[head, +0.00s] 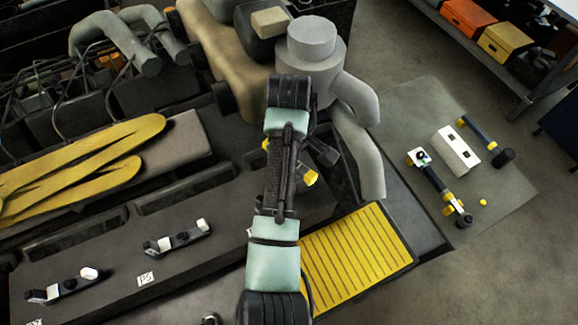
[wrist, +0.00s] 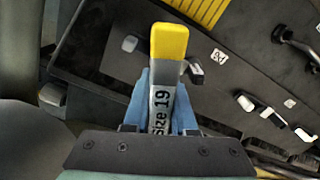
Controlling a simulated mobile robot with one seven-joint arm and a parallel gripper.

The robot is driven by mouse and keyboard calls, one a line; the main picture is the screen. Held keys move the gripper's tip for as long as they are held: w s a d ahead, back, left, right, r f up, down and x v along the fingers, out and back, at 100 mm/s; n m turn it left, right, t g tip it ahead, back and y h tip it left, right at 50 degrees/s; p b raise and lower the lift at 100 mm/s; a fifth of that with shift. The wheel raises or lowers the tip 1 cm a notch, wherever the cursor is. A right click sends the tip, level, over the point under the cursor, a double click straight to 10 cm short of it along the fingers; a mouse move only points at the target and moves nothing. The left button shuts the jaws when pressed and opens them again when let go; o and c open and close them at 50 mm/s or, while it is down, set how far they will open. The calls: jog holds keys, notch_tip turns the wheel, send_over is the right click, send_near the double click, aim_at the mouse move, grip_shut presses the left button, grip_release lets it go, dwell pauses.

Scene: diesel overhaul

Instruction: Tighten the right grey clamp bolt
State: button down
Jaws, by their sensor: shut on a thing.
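My gripper (wrist: 160,115) is shut on a grey tool marked "Size 19" (wrist: 161,98) with a yellow end. The yellow end also shows in the head view (head: 310,178), beside my arm. In the wrist view a dark clamp piece with a grey head (wrist: 195,74) lies just right of the tool, and a pale block (wrist: 130,43) lies to its left. I cannot tell whether the tool touches either. Which of these is the right grey clamp bolt is unclear. The tool's lower part is hidden by my gripper.
Two clamps with pale ends (head: 203,225) (head: 88,272) sit on the dark engine block at left. A yellow slatted panel (head: 355,250) lies right of my arm. A grey pipe (head: 365,150) rises close beside it. Several tools lie on the mat (head: 400,105) at right.

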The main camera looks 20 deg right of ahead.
jog(key=m, duration=0.6)
jog(key=shift+m, duration=0.3)
jog(key=m, duration=0.7)
